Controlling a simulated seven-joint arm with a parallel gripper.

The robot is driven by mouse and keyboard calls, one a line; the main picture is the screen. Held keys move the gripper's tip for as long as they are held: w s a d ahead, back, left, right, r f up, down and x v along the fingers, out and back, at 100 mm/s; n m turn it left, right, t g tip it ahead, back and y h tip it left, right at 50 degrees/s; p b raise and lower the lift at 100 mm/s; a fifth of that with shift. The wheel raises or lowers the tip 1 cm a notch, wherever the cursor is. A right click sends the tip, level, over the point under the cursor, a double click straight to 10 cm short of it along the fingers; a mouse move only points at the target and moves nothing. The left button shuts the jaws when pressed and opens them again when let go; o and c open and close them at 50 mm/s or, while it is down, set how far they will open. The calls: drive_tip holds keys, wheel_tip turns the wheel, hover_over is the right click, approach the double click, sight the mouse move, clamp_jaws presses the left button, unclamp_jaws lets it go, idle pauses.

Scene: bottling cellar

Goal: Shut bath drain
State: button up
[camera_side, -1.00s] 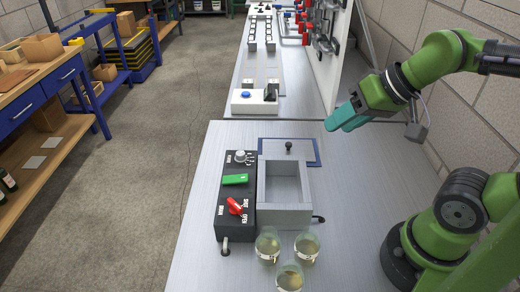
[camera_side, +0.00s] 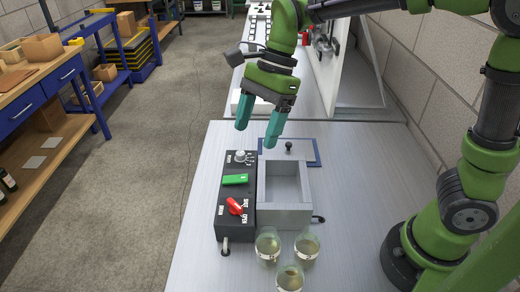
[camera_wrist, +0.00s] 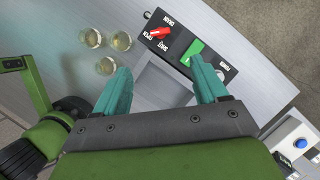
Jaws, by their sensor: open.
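The bath (camera_side: 286,217) is an open grey rectangular box on the steel bench. A black control box (camera_side: 234,180) stands along its left side. On the control box are a red lever (camera_side: 235,206) beside SHUT and OPEN lettering, a green switch (camera_side: 235,179) and a pale round knob (camera_side: 239,156). In the wrist view the red lever (camera_wrist: 159,32) and green switch (camera_wrist: 195,50) lie beyond my fingers. My gripper (camera_side: 258,140) is open and empty, pointing down above the far end of the control box and bath. Which lettering the red lever points to is hard to tell.
Three glass beakers (camera_side: 290,277) with pale liquid stand near the bath's front. A white box with a blue button (camera_wrist: 300,143) stands beyond.

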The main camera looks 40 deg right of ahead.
sight(234, 203)
drive_tip(key=x, duration=1.7)
drive_tip(key=shift+d, duration=0.1)
drive_tip(key=c, duration=1.1)
drive_tip(key=shift+o, duration=0.2)
